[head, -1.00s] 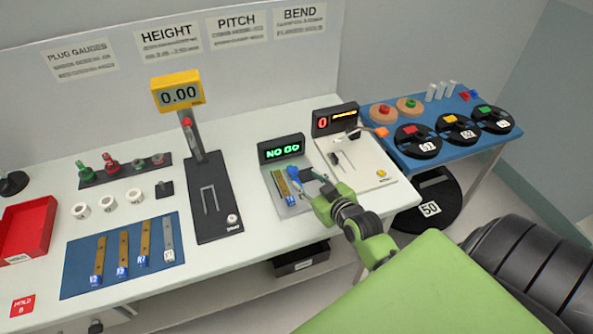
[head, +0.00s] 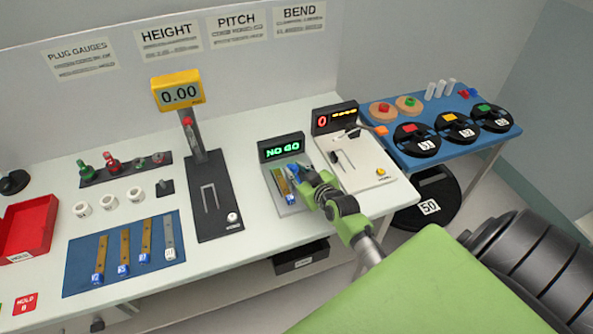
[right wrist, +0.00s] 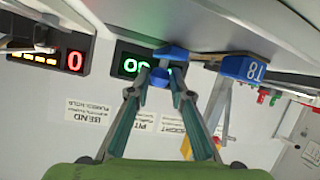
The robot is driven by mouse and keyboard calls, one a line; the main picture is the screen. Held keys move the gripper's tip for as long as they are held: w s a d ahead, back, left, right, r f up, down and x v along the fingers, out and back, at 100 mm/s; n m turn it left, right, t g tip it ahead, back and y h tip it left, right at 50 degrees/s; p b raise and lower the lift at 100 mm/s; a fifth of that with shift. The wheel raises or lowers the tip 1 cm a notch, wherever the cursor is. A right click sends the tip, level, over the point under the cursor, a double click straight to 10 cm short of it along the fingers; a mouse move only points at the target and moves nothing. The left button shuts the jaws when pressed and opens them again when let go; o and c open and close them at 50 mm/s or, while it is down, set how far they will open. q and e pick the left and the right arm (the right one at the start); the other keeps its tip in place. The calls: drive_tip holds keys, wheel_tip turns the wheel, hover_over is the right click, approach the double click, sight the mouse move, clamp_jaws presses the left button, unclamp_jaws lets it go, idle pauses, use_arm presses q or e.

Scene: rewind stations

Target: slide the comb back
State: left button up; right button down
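The pitch station (head: 292,211) stands on the white bench, with a green NO GO display (head: 281,148) at its back. A brass strip with a blue end (head: 290,199) lies in it; this blue end (right wrist: 243,68) is also large in the right wrist view. A small blue piece, apparently the comb's handle (head: 293,168), is beside the strip; it also shows in the right wrist view (right wrist: 159,76). My right gripper (head: 308,179) is at this piece, its fingers apart on either side of it. I cannot tell whether they touch it. The comb's teeth are hidden. My left gripper is out of view.
The height gauge (head: 213,219) stands left of the pitch station, and the bend station (head: 366,180) close on its right. A blue mat (head: 83,262) with several strips lies further left. A blue table (head: 448,149) with reels is at the right.

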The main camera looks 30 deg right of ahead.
drive_tip(key=shift+s+d, duration=0.15)
drive_tip(key=shift+d, duration=0.5)
drive_tip(key=shift+s+d, duration=0.15)
drive_tip(key=shift+d, duration=0.45)
drive_tip(key=c, duration=2.1)
unclamp_jaws()
drive_tip(key=shift+o, duration=1.4)
drive_tip(key=shift+d, duration=0.15)
drive_tip(key=shift+s, duration=0.1)
drive_tip(key=shift+s+r, duration=0.1)
drive_tip(key=shift+s, duration=0.15)
drive_tip(key=v, duration=1.1)
drive_tip(key=shift+s, duration=0.2)
